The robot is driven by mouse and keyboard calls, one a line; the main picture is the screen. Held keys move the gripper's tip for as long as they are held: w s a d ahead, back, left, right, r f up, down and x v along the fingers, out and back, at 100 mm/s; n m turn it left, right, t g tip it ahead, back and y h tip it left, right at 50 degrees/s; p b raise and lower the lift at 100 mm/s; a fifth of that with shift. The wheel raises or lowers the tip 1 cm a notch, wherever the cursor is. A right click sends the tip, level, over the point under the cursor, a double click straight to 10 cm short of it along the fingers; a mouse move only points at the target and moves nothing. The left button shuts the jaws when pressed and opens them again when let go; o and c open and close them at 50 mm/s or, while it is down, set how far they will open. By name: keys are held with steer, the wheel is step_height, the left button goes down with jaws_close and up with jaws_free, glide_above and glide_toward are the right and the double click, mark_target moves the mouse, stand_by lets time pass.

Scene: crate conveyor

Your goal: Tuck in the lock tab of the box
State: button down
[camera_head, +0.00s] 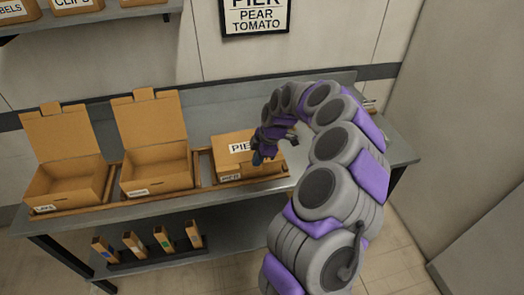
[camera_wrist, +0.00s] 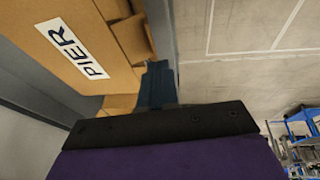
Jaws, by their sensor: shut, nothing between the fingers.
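The cardboard box labelled PIER (camera_head: 223,161) sits at the right end of the row on the bench, with its lid down. In the wrist view its lid (camera_wrist: 75,15) with the PIER label fills the upper left. Folded cardboard pieces (camera_wrist: 130,38) show at the box edge; I cannot tell which is the lock tab or whether it is tucked. My gripper (camera_head: 257,158) is shut and empty at the front edge of the lid, right of the label. Its dark blue fingers (camera_wrist: 158,84) are together beside that edge; I cannot tell whether they touch it.
Two open boxes with raised lids, one in the middle (camera_head: 155,178) and one at the left (camera_head: 65,187), stand on the grey bench (camera_head: 125,211). Several upright cartons (camera_head: 163,239) stand on the lower shelf. A wall shelf (camera_head: 95,17) holds bins above.

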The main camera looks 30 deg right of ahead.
mark_target(252, 171)
steer(key=f, duration=0.1)
steer(key=w+f, duration=0.1)
steer(key=f, duration=0.2)
steer(key=shift+w+f+b, duration=0.35)
